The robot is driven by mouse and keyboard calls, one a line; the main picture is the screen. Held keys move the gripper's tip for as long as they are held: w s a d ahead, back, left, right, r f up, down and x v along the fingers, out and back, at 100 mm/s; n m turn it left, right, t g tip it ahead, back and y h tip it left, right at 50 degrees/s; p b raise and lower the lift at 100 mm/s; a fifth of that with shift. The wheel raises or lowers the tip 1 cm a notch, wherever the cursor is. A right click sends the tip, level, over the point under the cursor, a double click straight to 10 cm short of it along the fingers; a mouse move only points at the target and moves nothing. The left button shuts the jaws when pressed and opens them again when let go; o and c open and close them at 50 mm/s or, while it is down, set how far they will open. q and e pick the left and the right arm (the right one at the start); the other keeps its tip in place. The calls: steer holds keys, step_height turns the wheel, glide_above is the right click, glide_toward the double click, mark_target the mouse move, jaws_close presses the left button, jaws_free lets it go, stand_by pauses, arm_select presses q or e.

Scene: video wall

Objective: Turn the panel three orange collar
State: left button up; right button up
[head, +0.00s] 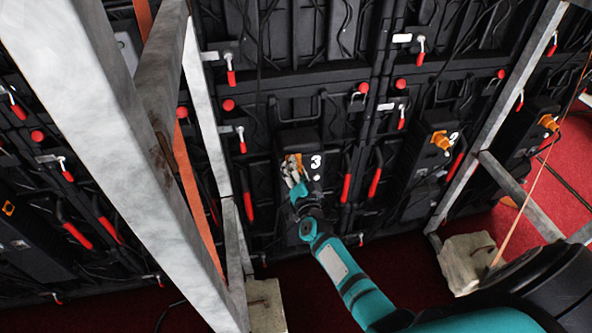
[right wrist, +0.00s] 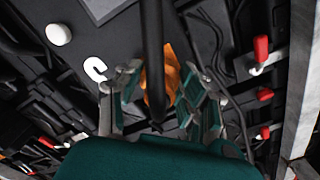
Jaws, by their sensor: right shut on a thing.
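Panel three carries a white "3" (head: 316,161) on its black box, low in the middle of the head view. The orange collar (head: 295,159) sits just left of the number, partly covered by my gripper. My right gripper (head: 292,171) reaches up to it from below and is shut on it. In the right wrist view the orange collar (right wrist: 173,73) shows between the two fingers of my right gripper (right wrist: 160,92). A thick black cable (right wrist: 153,50) runs in front of the collar and hides part of it. My left gripper is not in view.
Panel two's orange connector (head: 440,140) is to the right. Red-handled latches (head: 375,182) and cables cover the black panel backs. Grey metal beams (head: 120,150) cross the left, and another frame (head: 500,90) stands right. Concrete blocks (head: 466,262) rest on the red floor.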

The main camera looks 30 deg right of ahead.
stand_by(0.5)
steer(key=o, duration=1.1)
steer(key=shift+o, duration=0.2)
steer(key=shift+s, duration=0.1)
steer(key=v, duration=1.2)
